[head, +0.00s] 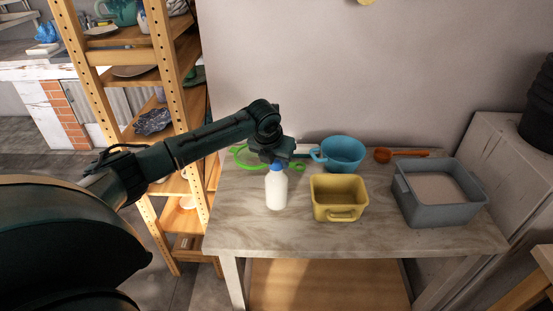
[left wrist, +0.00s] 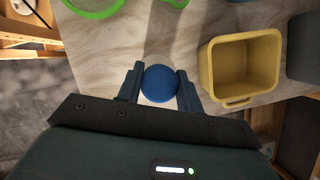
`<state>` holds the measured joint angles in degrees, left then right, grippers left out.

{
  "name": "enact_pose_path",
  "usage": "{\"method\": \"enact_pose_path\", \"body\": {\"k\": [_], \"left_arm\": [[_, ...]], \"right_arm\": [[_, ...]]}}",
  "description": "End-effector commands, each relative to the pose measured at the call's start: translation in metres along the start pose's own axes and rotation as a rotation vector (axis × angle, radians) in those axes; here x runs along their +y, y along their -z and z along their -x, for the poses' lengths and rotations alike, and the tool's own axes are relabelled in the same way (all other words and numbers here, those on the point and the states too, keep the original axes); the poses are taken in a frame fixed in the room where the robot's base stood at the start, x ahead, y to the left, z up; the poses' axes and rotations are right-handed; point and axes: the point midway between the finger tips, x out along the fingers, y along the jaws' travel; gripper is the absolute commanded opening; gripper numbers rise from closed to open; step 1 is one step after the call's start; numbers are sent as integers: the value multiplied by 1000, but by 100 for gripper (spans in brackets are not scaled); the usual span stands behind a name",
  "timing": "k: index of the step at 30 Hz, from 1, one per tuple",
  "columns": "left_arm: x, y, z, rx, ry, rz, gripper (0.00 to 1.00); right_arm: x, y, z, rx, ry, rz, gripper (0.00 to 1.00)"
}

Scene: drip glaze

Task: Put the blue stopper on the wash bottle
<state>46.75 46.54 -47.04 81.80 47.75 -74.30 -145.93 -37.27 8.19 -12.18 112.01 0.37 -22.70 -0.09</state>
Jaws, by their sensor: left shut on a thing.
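The white wash bottle (head: 276,190) stands upright on the table. The blue stopper (head: 277,167) is at the top of the bottle in the head view, directly below my left gripper (head: 275,160). In the left wrist view the round blue stopper (left wrist: 160,84) sits between the two fingers of my left gripper (left wrist: 159,88), which is shut on it. I cannot tell whether the stopper is fully seated on the neck. My right gripper is not in view.
A yellow tub (head: 339,205) stands just right of the bottle. A grey basin (head: 440,212) is at the right. The table's front left (head: 232,234) is clear.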

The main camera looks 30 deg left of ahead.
Motion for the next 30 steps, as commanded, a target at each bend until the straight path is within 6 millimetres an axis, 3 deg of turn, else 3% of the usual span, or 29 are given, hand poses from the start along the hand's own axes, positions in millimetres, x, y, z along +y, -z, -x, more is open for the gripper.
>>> {"method": "enact_pose_path", "body": {"k": [8,9,18,23,28,30], "left_arm": [[0,0,0,0,0,0,0],[0,0,0,0,0,0,38],[0,0,0,0,1,0,61],[0,0,0,0,0,0,62],[0,0,0,0,0,0,76],[0,0,0,0,0,0,76]], "right_arm": [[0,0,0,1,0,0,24],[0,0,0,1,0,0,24],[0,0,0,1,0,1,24],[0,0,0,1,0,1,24],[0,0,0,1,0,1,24],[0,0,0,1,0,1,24]]}}
